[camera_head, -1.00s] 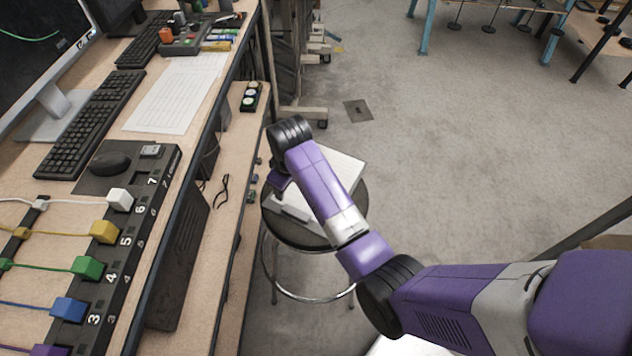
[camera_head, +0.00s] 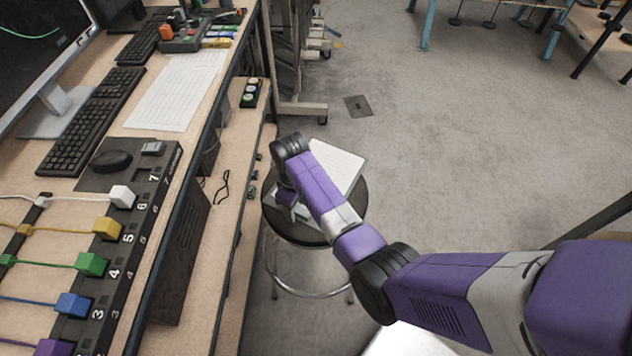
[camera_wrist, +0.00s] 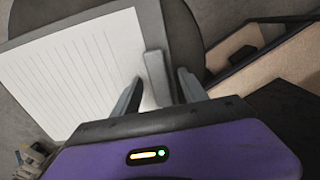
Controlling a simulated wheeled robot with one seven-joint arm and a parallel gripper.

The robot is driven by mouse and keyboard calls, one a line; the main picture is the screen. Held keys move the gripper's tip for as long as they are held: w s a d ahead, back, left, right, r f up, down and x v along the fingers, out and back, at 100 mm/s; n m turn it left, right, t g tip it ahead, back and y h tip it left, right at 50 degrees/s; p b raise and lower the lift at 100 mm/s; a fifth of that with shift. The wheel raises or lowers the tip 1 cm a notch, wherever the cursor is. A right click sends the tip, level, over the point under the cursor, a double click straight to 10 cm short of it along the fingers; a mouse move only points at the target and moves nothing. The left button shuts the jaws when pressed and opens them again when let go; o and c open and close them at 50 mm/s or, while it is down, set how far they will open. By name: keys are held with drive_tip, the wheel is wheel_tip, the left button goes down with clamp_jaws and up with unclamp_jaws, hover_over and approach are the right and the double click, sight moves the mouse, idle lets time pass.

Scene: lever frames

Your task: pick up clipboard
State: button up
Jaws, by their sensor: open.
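The clipboard (camera_head: 345,166) lies on a round dark stool, with lined white paper on it. My purple arm covers part of it in the head view. In the wrist view the clipboard's paper (camera_wrist: 75,65) fills the upper left, and its grey clip (camera_wrist: 156,76) stands at its right edge. My gripper (camera_wrist: 160,88) is open, with one finger to each side of the clip's lower end. I cannot tell whether the fingers touch the clipboard.
The stool (camera_head: 290,229) stands close beside the wooden bench (camera_head: 240,195). The bench carries keyboards, a mouse (camera_head: 111,161), a paper sheet (camera_head: 178,95) and a row of coloured cable blocks (camera_head: 90,264). The grey floor to the right is open.

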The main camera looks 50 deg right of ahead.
clamp_jaws()
drive_tip(key=shift+r, duration=0.15)
idle(0.4)
